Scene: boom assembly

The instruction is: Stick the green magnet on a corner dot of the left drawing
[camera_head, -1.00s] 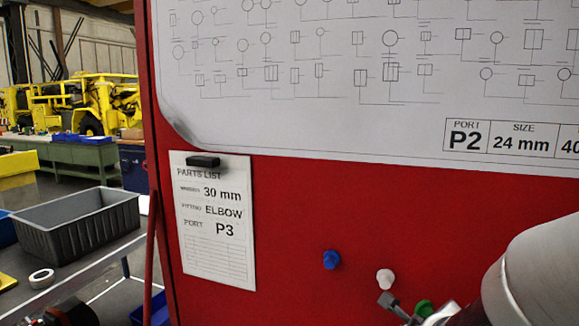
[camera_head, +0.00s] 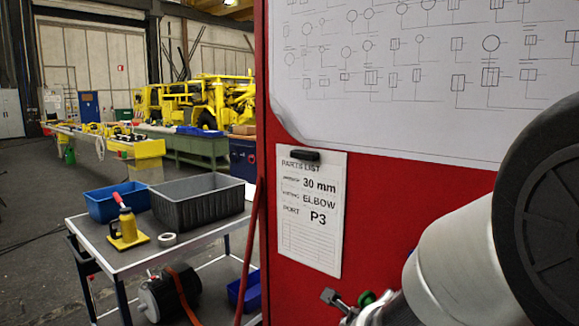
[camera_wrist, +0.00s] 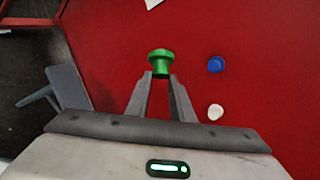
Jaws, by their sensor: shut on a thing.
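My gripper (camera_wrist: 160,80) is shut on the green magnet (camera_wrist: 160,63), which sits between the fingertips in the wrist view, in front of the red board (camera_wrist: 135,30). In the head view, the green magnet (camera_head: 366,298) shows at the lower middle, partly hidden by my arm. A large white drawing (camera_head: 400,110) with rows of small symbols hangs on the red board. Its lower left corner is curled, and its right part is hidden by my arm or out of frame. I see no corner dot in these views.
A parts list (camera_head: 310,230) hangs below the drawing under a black magnet (camera_head: 305,155). A blue magnet (camera_wrist: 215,64) and a white magnet (camera_wrist: 215,112) are on the board, right of my gripper. A cart (camera_head: 185,235) with a grey bin (camera_head: 200,205) stands left.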

